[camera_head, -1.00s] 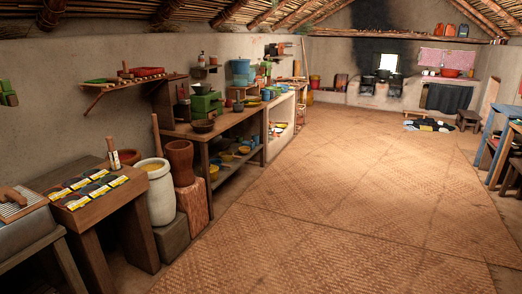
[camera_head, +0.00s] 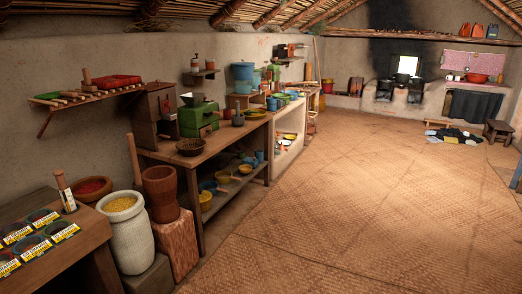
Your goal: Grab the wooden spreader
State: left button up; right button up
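I cannot make out a wooden spreader for certain in the head view. A tool with a wooden handle (camera_head: 62,190) stands upright at the back corner of the low table (camera_head: 90,243) at the lower left; I cannot tell what it is. Neither of my grippers is in view, so their state and what they hold are hidden.
A white jar (camera_head: 130,238) of yellow grain and a wooden mortar (camera_head: 160,193) stand beside the low table. A long wooden bench (camera_head: 190,156) with a green machine (camera_head: 198,119) runs along the left wall. The woven mat floor (camera_head: 350,200) is widely clear.

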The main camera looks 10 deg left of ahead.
aim_at(87, 87)
jog(key=i, duration=1.45)
jog(key=i+l+u, duration=0.1)
jog(key=i+u, duration=0.25)
jog(key=i, duration=0.25)
jog(key=i+l+u, duration=0.4)
jog(key=i, duration=0.15)
jog(key=i+l+u, duration=0.35)
jog(key=i, duration=0.15)
